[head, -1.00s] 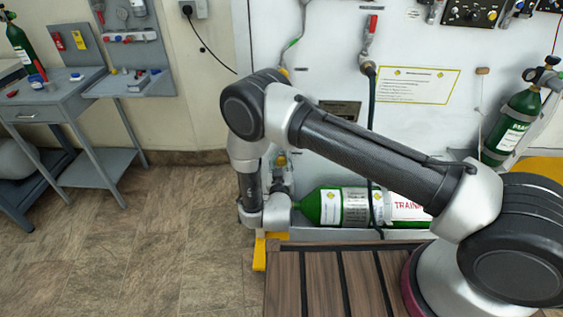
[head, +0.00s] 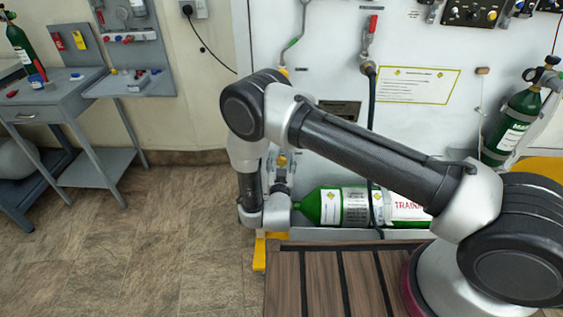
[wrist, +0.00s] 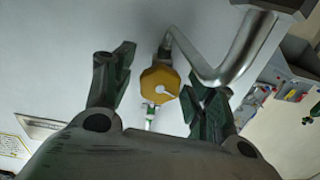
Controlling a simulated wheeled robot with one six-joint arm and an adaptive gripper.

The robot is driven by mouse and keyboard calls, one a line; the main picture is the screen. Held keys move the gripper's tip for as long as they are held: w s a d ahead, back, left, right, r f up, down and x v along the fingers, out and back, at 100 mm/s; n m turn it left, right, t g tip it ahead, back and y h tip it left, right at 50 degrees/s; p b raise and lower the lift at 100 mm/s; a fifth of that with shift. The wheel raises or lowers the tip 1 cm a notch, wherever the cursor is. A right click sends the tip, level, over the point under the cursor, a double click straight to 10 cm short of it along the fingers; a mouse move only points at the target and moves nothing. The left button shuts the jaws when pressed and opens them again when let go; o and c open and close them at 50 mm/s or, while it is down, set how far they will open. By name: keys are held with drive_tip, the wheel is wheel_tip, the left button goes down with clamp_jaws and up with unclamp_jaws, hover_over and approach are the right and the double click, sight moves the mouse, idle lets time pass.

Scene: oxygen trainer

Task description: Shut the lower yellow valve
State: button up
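The lower yellow valve (wrist: 160,82) is a rounded yellow knob with a pale slot in the middle of the wrist view. In the head view a small yellow part of it (head: 282,160) shows just above my wrist. My gripper (wrist: 158,76) is open, with one dark green finger on each side of the knob. Gaps show between the knob and both fingers, and I see no clear contact. In the head view my gripper is small and partly hidden by my arm.
A bent metal pipe (wrist: 225,65) runs close beside the knob and right finger. A green cylinder (head: 330,206) lies right of my wrist. Another yellow valve (head: 284,71) sits higher on the white panel (head: 335,70). A grey workbench (head: 45,108) stands left, with open floor between.

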drive_tip(key=s, duration=0.7)
drive_tip(key=shift+s, duration=0.25)
drive_tip(key=shift+a, duration=0.15)
drive_tip(key=w, duration=0.6)
drive_tip(key=shift+r, duration=0.1)
drive_tip(key=c, duration=1)
